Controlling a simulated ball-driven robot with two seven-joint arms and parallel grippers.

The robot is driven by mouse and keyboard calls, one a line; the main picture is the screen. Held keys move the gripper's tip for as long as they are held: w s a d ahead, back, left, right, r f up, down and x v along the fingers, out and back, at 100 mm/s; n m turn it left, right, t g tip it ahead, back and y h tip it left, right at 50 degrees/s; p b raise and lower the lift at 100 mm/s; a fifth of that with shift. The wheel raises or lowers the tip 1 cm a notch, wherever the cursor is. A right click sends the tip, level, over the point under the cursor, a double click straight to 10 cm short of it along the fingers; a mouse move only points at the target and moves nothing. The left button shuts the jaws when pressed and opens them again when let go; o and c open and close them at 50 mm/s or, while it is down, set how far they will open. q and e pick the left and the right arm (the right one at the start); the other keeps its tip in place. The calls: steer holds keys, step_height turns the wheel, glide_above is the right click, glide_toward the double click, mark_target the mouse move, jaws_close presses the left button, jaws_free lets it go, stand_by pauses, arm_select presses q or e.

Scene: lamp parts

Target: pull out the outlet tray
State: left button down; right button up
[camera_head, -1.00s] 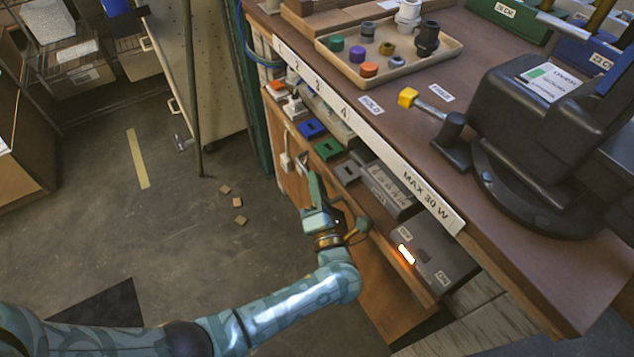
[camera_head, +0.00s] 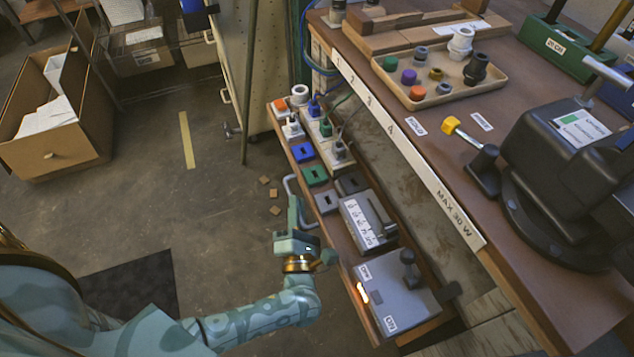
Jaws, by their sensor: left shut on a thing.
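The outlet tray (camera_head: 333,236), a long brown board under the workbench, stands well out from beneath the bench top. It carries a white outlet strip (camera_head: 327,143) with plugs, blue, green and grey square blocks, and a grey switch box (camera_head: 394,291) with a glowing orange light. A pale bar handle (camera_head: 288,184) is on its front edge. My left gripper (camera_head: 294,210) is shut on the handle; its fingers partly hide it. My right gripper is not in view.
The workbench top (camera_head: 400,112) holds a shallow parts tray (camera_head: 412,103), a yellow-tipped lever and a black machine (camera_head: 560,150). Small brown pieces (camera_head: 272,194) lie on the floor. An open cardboard box (camera_head: 50,150) stands left.

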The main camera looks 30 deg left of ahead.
arm_select(q)
steer(key=shift+s+a, duration=0.65)
steer(key=shift+s, duration=0.3)
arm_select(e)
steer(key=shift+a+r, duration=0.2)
arm_select(q)
steer(key=shift+f, duration=0.1)
steer(key=c, duration=1.8)
jaws_free()
steer(key=shift+d, duration=0.1)
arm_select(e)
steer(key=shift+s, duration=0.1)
